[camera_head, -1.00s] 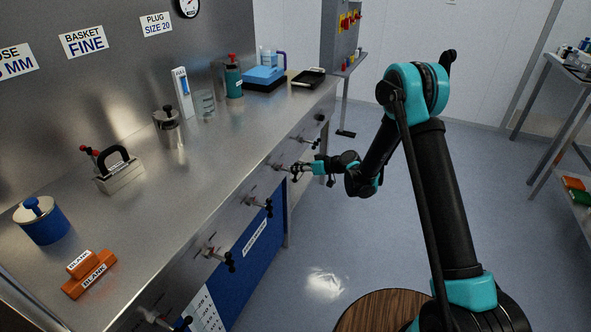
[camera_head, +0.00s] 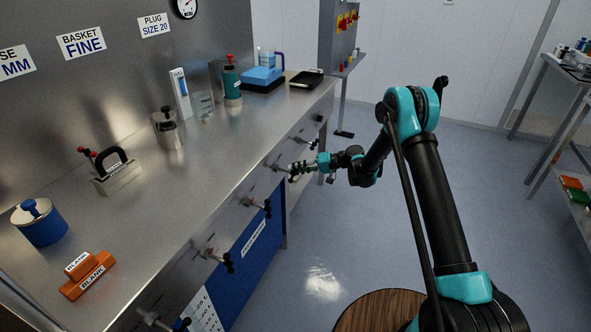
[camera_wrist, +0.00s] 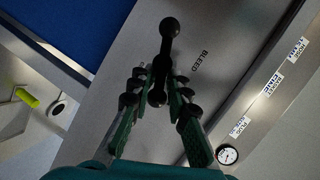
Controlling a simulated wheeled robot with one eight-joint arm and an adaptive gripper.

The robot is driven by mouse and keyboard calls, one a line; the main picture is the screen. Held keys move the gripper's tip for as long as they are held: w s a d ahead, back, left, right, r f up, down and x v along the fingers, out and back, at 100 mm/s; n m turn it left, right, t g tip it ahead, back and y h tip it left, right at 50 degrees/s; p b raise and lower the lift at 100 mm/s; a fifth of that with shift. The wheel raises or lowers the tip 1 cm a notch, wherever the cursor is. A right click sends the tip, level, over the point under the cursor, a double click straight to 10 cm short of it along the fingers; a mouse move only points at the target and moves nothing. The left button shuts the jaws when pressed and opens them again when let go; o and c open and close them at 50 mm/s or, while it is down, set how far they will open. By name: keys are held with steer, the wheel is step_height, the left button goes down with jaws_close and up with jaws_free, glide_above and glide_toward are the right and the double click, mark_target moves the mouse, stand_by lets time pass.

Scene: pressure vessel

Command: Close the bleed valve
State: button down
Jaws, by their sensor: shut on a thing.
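The bleed valve's handle (camera_wrist: 168,48) is a dark bar with ball ends, on the steel front panel beside the printed word BLEED in the wrist view. My gripper (camera_wrist: 161,82) has its fingers on either side of the handle's lower end and is shut on it. The handle's upper ball end sticks out beyond the fingertips. In the head view my gripper (camera_head: 297,170) is at the bench front, at one valve of a row. The valve's stem is hidden there behind the fingers.
Other valve handles (camera_head: 262,206) and (camera_head: 221,258) stick out from the bench front nearer to me. The steel bench top (camera_head: 230,150) carries a blue pot (camera_head: 42,228), orange blanks (camera_head: 90,276) and a green bottle (camera_head: 232,85). The floor (camera_head: 325,235) right of the bench is clear.

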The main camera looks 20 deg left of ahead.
steer(key=shift+w+d+f+m+g+y, duration=0.1)
steer(key=shift+f+m+g+y, duration=0.25)
steer(key=shift+m, duration=0.35)
steer(key=shift+w+f+m+g+y, duration=0.15)
steer(key=shift+m+g, duration=0.3)
steer(key=shift+m, duration=0.25)
steer(key=shift+s, duration=0.1)
steer(key=c, duration=1.6)
jaws_free()
steer(key=v, duration=1.2)
